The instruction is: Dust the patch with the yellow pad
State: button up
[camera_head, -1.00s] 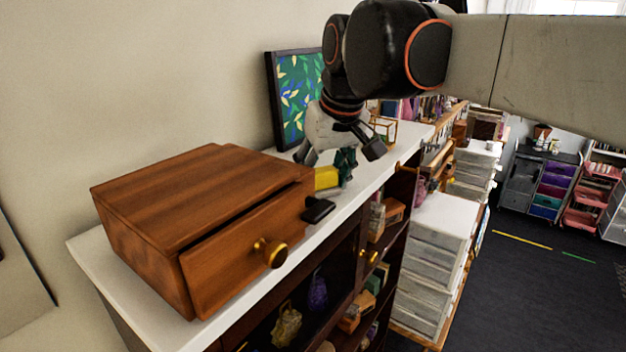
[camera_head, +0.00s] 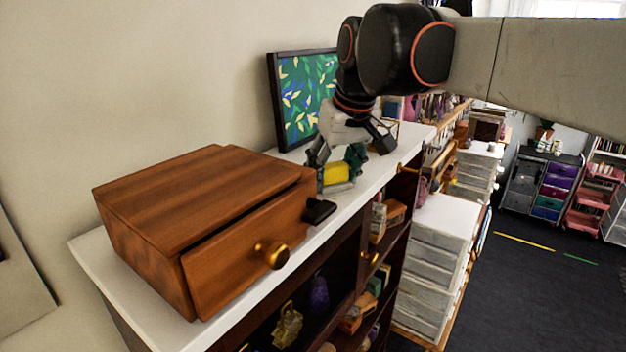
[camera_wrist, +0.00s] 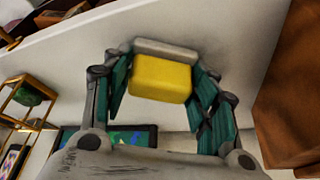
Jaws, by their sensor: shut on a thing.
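The yellow pad (camera_head: 337,174) is between the fingers of my gripper (camera_head: 338,165), low at the white cabinet top, just right of the wooden drawer box. In the wrist view the yellow pad (camera_wrist: 160,78) sits between the teal fingers of my gripper (camera_wrist: 160,85), with a pale grey strip along its far edge. My gripper is shut on the pad. The pad's underside is hidden, so I cannot tell whether it touches the surface. I cannot clearly make out the patch in either view.
The wooden drawer box (camera_head: 200,205) stands close left, its drawer slightly open. A small black block (camera_head: 319,211) lies by its front corner. A framed leaf picture (camera_head: 303,95) leans on the wall behind. A gold-framed stand (camera_wrist: 28,95) shows in the wrist view.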

jog(key=shift+w, duration=0.1)
jog(key=shift+w+a, duration=0.25)
jog(key=shift+w, duration=0.4)
dwell(0.4)
jog(key=shift+s+a, duration=0.1)
jog(key=shift+s, duration=0.05)
jog(key=shift+a, duration=0.1)
dwell(0.7)
jog(key=shift+s+a, duration=0.55)
jog(key=shift+a, duration=0.25)
jog(key=shift+s+a, duration=0.55)
jog(key=shift+a, duration=0.2)
jog(key=shift+w+d, duration=0.1)
jog(key=shift+w, duration=0.05)
